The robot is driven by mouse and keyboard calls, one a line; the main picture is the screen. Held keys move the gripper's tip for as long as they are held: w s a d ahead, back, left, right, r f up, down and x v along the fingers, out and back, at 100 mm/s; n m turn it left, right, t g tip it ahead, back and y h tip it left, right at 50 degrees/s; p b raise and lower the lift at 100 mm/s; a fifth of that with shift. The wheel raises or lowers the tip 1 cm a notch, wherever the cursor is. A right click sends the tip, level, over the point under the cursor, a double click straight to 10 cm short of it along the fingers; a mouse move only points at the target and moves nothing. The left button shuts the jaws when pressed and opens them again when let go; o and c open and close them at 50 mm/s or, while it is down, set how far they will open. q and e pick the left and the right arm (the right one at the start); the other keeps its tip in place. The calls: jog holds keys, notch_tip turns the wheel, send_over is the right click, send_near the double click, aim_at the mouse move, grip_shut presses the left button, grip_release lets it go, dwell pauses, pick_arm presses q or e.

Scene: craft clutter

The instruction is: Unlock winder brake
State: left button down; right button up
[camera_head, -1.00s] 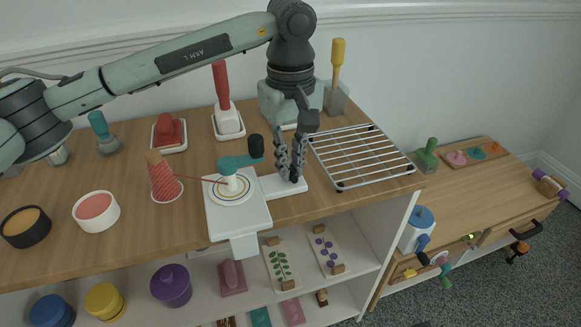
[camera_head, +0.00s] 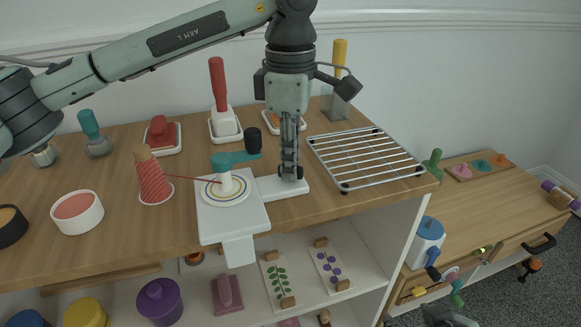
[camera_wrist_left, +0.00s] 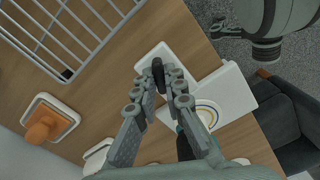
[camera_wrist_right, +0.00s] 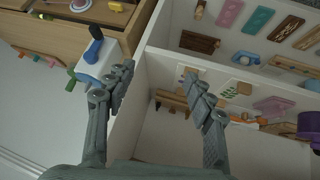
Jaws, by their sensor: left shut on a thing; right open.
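The yarn winder stands on the wooden top, with a white base (camera_head: 232,220), a round ringed plate and a teal crank (camera_head: 235,160) with a black knob. A white side arm (camera_head: 270,188) of the base carries a small black brake lever (camera_wrist_left: 158,72). My left gripper (camera_head: 291,172) points down over this side arm. In the left wrist view its fingers (camera_wrist_left: 160,88) are closed around the black lever. The lever is mostly hidden in the head view. My right gripper (camera_wrist_right: 158,74) is open and empty in front of the shelves.
A red yarn cone (camera_head: 153,180) stands left of the winder, with a strand running to it. A wire rack (camera_head: 365,157) lies close on the right. Bowls, stamps and brushes stand around. A white jug-like item (camera_wrist_right: 97,60) is near my right gripper.

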pick_arm(q)
jog(key=n+b, duration=0.1)
jog(key=n, duration=0.3)
jog(key=shift+n, duration=0.3)
jog(key=shift+n+b, duration=0.35)
jog(key=shift+n, duration=0.25)
pick_arm(e)
jog(key=w+a+r+t+y, duration=0.3)
jog(key=w+a+r+t, duration=0.2)
jog(key=w+a+r, duration=0.1)
jog(key=shift+a+r+n, duration=0.4)
jog(key=shift+a+r, duration=0.3)
pick_arm(q)
jog(key=c, duration=1.6)
grip_release()
notch_tip(320, 180, up, 12)
pick_arm(e)
jog(key=shift+s, duration=0.1)
